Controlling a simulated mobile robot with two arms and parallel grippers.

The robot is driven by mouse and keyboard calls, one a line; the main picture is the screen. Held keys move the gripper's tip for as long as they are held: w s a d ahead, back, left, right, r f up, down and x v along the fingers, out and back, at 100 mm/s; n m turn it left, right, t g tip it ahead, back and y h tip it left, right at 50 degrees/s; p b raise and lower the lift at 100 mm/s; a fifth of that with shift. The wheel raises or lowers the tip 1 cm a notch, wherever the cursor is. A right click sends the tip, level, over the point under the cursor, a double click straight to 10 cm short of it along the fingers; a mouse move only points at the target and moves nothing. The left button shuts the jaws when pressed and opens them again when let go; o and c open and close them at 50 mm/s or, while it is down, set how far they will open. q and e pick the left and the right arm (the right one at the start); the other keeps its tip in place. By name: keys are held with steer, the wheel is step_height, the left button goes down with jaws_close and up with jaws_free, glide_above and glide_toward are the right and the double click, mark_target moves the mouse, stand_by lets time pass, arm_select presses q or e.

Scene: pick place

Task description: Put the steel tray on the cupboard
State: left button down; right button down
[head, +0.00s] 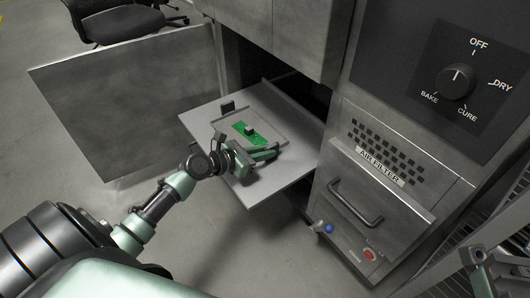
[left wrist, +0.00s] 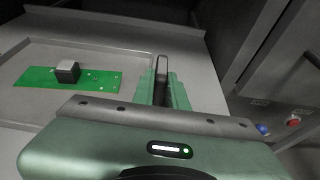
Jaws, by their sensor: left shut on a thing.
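The steel tray (head: 268,122) is a shallow grey tray lying on a pulled-out metal shelf (head: 200,118). A green circuit board (head: 238,126) with a dark block (head: 249,131) lies in it. The tray (left wrist: 28,103) also shows in the left wrist view, with the board at left. My left gripper (head: 274,153) is at the tray's near right side. It is shut on an upright grey piece (left wrist: 162,66) at the tray's edge, which looks like a handle. A similar dark upright piece (head: 228,107) stands at the opposite edge.
The shelf comes out of a dark opening in a steel cabinet (head: 265,25). An open door panel (head: 120,100) stands at left. At right are a control panel with a knob (head: 455,82) and a drawer handle (head: 355,208). An office chair (head: 115,20) stands behind.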

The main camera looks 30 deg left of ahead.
arm_select(q)
steer(key=c, duration=1.4)
jaws_free()
steer(key=shift+c, duration=0.2)
